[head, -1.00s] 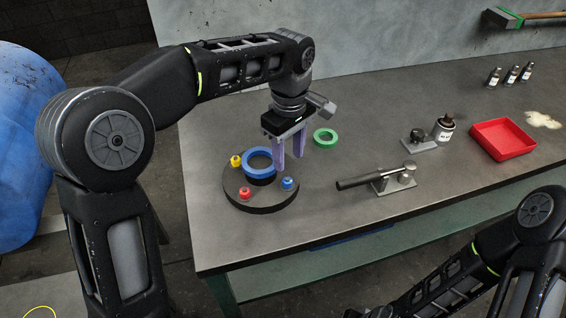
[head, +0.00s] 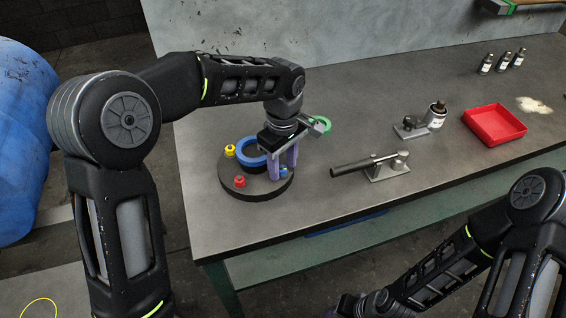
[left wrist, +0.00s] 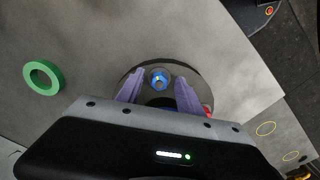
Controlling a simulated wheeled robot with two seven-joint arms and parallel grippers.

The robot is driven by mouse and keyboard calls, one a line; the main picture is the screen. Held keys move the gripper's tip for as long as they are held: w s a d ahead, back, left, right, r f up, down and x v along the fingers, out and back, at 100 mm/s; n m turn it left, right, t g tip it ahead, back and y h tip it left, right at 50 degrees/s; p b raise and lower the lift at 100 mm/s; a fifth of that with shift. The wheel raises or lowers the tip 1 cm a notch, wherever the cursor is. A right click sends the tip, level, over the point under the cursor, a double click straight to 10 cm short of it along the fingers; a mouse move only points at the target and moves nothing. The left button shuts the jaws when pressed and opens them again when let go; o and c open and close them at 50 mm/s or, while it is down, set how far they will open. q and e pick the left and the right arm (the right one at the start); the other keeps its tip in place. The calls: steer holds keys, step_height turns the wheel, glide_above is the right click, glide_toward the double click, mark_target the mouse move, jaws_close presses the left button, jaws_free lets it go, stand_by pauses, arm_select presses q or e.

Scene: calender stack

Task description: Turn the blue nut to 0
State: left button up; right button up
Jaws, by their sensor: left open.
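The blue nut (head: 284,172) sits on the right side of a dark round base (head: 228,187). My open left gripper (head: 281,178) hangs over that side and partly hides the nut in the head view. In the left wrist view the blue nut (left wrist: 160,79) shows between the two purple fingers, with a gap on each side. A blue ring (head: 238,157) lies on the base, behind and left of my gripper. A yellow nut (head: 230,151) and a red nut (head: 239,181) sit on the base's left and front. No 0 mark is readable.
A green ring (head: 320,123) lies behind my gripper. A metal fixture with a dark handle (head: 352,169) stands to the right.

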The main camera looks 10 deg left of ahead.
arm_select(q)
steer(key=shift+f, duration=0.15)
steer(key=shift+c, duration=0.4)
jaws_close()
